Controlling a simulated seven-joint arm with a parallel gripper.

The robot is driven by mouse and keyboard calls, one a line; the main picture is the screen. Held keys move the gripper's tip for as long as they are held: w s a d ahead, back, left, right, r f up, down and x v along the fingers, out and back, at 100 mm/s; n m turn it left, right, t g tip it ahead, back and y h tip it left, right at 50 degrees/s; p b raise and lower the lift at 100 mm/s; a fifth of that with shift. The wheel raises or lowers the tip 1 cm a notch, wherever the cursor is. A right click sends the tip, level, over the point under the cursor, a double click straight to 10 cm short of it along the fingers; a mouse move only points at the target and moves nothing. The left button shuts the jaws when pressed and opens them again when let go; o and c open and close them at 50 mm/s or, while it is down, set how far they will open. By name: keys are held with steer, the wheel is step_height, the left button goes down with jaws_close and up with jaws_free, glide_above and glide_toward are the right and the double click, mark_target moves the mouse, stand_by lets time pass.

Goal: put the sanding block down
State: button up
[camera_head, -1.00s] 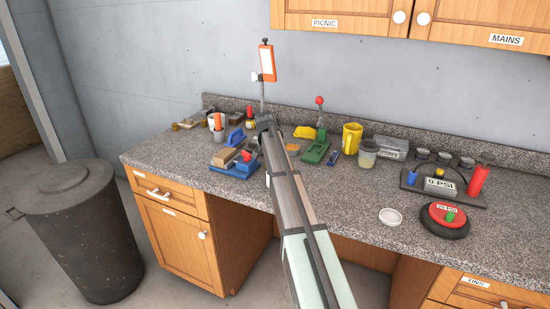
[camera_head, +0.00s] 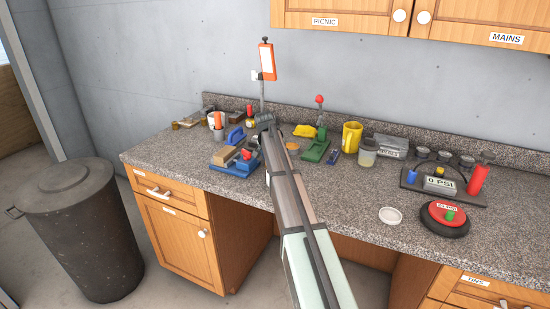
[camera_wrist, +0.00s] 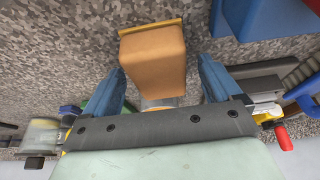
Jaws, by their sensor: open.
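The sanding block, a tan block (camera_wrist: 152,62) with a thin yellow layer along its far edge, shows in the wrist view against the speckled counter. My gripper (camera_wrist: 163,72) is open, with one blue finger on each side of the block. A gap shows beside the right finger; the left finger is close to the block, and I cannot tell whether it touches. In the head view my wrist and arm hide the block and the fingertips.
The counter (camera_head: 340,205) is clear at its front middle. A blue tool with a wooden block (camera_head: 225,156) stands left of my arm. A green red-knobbed clamp (camera_head: 316,148), a yellow mug (camera_head: 351,138) and a jar (camera_head: 367,153) stand right. An orange-framed upright device (camera_head: 267,61) rises behind my wrist.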

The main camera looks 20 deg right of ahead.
steer(key=v, duration=1.3)
steer(key=shift+r, duration=0.4)
steer(key=shift+s, duration=0.1)
jaws_close()
stand_by(0.4)
stand_by(0.4)
